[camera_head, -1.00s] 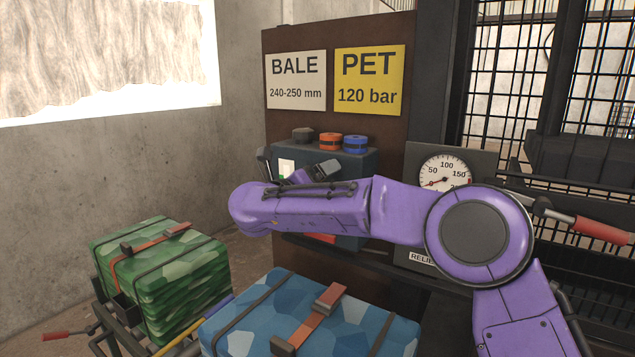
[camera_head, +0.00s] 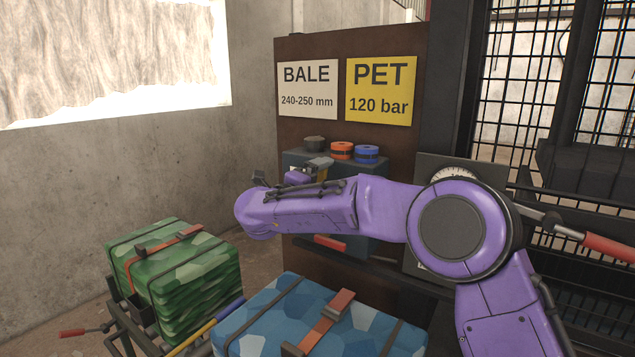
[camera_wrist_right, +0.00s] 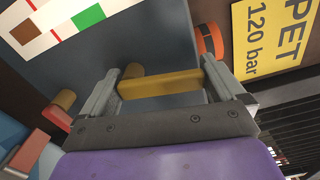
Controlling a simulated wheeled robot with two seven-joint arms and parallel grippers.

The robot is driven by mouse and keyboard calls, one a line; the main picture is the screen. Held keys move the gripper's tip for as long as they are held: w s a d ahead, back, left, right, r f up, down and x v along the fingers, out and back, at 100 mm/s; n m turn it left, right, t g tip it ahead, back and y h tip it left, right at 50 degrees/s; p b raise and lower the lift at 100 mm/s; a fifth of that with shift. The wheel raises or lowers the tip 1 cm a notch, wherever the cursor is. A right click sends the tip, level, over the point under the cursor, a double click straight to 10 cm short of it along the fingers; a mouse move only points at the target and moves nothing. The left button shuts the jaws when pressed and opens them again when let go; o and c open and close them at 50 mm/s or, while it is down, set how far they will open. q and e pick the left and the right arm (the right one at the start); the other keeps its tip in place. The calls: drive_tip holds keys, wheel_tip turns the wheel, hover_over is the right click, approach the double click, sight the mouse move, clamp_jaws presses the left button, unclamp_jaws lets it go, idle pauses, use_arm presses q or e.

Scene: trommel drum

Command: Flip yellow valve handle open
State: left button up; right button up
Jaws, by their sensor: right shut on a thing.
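The yellow valve handle (camera_wrist_right: 158,85) is a short yellow bar in front of a dark blue-grey box in the right wrist view. It lies across between the two fingers of my right gripper (camera_wrist_right: 160,78), which is shut on it. In the head view the gripper (camera_head: 318,166) is at the front of the box, and a small bit of yellow shows beside it. My purple forearm hides much of the box front and most of the handle there. My left gripper is in neither view now.
An orange roll (camera_head: 342,150) and a blue roll (camera_head: 366,154) sit on the box (camera_head: 372,178). A green bale (camera_head: 175,270) and a blue bale (camera_head: 270,325) stand in front. A red-gripped lever (camera_head: 605,247) is at right. My arm partly covers the gauge (camera_head: 455,174).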

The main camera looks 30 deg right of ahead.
idle(0.5)
drive_tip(key=o, duration=1.1)
drive_tip(key=shift+s+a+f, duration=0.1)
drive_tip(key=shift+a+f, duration=0.05)
drive_tip(key=shift+a, duration=0.2)
drive_tip(key=b+v, duration=0.4)
drive_tip(key=v, duration=0.5)
drive_tip(key=shift+s+a, duration=0.25)
drive_tip(key=shift+a, duration=0.1)
